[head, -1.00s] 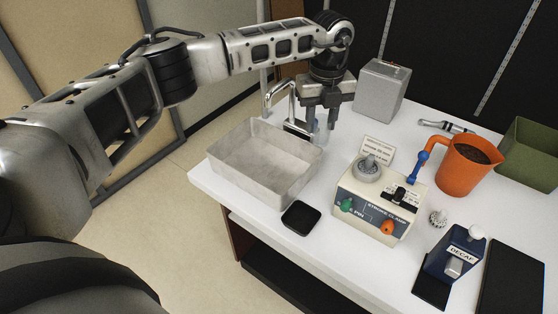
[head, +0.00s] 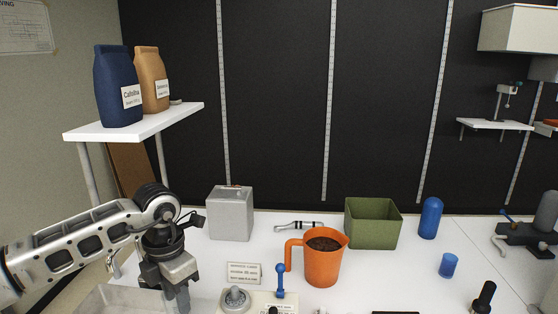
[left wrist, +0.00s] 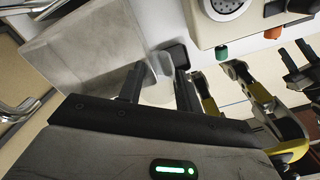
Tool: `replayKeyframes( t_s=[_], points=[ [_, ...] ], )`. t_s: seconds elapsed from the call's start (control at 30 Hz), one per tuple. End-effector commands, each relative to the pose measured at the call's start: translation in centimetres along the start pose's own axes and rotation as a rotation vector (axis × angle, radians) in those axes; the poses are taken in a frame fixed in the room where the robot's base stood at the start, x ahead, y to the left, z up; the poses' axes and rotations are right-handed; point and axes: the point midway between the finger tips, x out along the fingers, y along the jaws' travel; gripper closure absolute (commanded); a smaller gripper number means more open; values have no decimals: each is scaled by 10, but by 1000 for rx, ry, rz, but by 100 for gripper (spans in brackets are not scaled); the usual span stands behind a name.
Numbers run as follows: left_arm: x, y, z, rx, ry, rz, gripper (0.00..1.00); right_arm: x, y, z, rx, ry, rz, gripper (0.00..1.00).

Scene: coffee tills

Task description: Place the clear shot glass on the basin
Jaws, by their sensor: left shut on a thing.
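My left gripper (head: 178,300) points down at the lower left of the head view, at the right of the pale grey basin (head: 98,303). The basin is cut off by the bottom edge. In the left wrist view, the two dark fingers (left wrist: 157,83) are shut on the clear shot glass (left wrist: 156,92), which is faint and see-through between them. The basin (left wrist: 85,50) lies left of the fingers there. I cannot tell how high the glass is above the table. My right gripper is not in view.
A grey metal box (head: 230,213) stands behind the gripper. The cream control box (head: 262,302), an orange jug (head: 322,262) and a green bin (head: 373,224) are to the right. A shelf (head: 140,127) with bags is above left. A black square pad (left wrist: 173,49) lies beyond the fingertips.

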Motion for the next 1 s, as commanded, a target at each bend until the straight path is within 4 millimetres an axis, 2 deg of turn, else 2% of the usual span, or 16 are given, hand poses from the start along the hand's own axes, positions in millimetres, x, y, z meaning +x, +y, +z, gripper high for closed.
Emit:
replayKeyframes(
  t_s=[0.2,0.7,0.83,1.0],
  points=[
    [-2,-21,-19,612,1,-1,90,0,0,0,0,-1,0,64],
    [-12,-60,-65,1968,1,-2,90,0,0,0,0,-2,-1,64],
    [-14,-66,-74,2225,2,-2,90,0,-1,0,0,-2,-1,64],
    [-16,-70,-81,2417,2,-1,90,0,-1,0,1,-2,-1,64]
  ],
)
